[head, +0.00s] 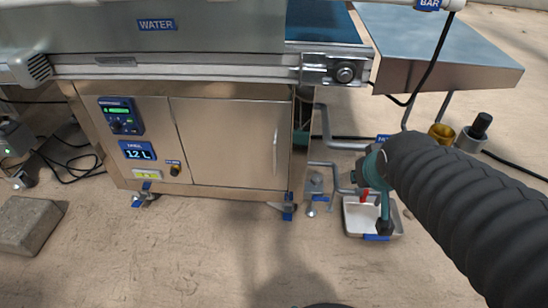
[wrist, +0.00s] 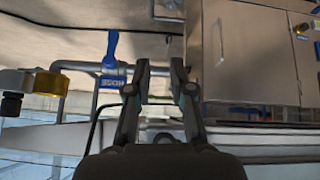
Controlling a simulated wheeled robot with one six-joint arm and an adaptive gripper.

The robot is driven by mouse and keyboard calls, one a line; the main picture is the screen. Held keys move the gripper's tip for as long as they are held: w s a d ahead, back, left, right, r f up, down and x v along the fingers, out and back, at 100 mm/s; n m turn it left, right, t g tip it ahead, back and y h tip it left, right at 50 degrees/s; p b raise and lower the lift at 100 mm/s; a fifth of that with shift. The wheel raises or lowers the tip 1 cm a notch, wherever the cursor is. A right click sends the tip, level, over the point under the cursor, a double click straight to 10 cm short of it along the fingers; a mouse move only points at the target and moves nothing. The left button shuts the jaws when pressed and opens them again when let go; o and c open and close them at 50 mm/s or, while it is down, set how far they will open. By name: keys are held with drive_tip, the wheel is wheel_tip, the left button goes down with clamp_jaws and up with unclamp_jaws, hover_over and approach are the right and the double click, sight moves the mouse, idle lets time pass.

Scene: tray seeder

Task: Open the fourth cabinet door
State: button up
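The steel cabinet (head: 180,140) stands under the conveyor with a plain closed door (head: 228,142) on its right and a control panel on its left. The door has a vertical handle (head: 275,150) near its right edge. In the wrist view the picture is upside down; the door (wrist: 250,55) is at upper right, with its handle (wrist: 220,42) near its left edge. My gripper (wrist: 159,72) is open and empty, its fingers apart, left of and below the handle in that view and not touching it. In the head view my arm's end is right of the cabinet, fingers unclear.
Pipework (head: 325,125) with a blue tag and a metal tray (head: 352,222) stand right of the cabinet, close to my arm. A steel table (head: 440,50) juts out above. A concrete block (head: 30,225) lies at left. The floor before the door is clear.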

drive_tip(key=w+f+n+t+b, duration=0.1)
drive_tip(key=w+f+t, duration=0.1)
drive_tip(key=w+f, duration=0.55)
drive_tip(key=n+t+y+b, duration=0.2)
drive_tip(key=n+t+y, duration=0.3)
drive_tip(key=y, duration=0.5)
hover_over(275, 173)
drive_tip(key=shift+m+t, duration=0.4)
drive_tip(key=f, duration=1.5)
drive_tip(key=shift+w+f, duration=0.1)
drive_tip(key=shift+w, duration=0.25)
clamp_jaws()
